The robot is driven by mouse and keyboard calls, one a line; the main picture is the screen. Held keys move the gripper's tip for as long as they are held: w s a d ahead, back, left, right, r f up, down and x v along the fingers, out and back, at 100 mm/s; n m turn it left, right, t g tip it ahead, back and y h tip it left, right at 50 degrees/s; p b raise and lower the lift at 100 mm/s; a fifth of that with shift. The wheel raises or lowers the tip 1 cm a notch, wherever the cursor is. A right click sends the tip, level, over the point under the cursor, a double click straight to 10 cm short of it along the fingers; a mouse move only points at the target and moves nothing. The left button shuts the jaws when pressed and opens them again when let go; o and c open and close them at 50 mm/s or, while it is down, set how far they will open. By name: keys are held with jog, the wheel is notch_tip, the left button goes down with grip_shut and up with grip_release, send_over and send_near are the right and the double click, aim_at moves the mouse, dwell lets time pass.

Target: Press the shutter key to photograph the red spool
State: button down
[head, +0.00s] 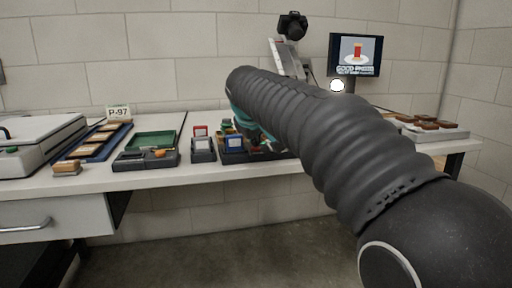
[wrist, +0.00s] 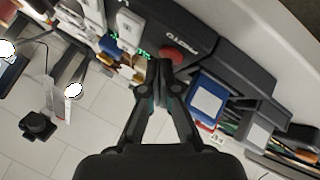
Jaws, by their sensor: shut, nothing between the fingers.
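The monitor (head: 356,55) at the back right shows a picture of a red spool on a white base, with a caption that seems to read "GOOD PHOTO". A black camera (head: 292,25) stands on a stand left of it; it also shows in the wrist view (wrist: 38,125). In the wrist view a dark control box (wrist: 215,60) carries the word PHOTO and a round red key (wrist: 172,55). My gripper (wrist: 164,68) is shut and empty, its tips overlapping the key's lower edge; contact cannot be told. In the head view my arm hides the key. I cannot make out the real spool.
A green-lined tray (head: 150,142), a sign P-97 (head: 118,113) and a blue tray (head: 95,143) stand on the left of the bench. Red and blue cards stand in dark holders (head: 203,150). A pale tray of brown blocks (head: 436,132) is at the right.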

jog(key=shift+r, duration=0.1)
jog(key=shift+r+p, duration=0.75)
jog(key=shift+p, duration=0.1)
jog(key=shift+r, duration=0.1)
notch_tip(320, 180, up, 5)
jog(key=p, duration=0.4)
jog(key=shift+p, duration=0.4)
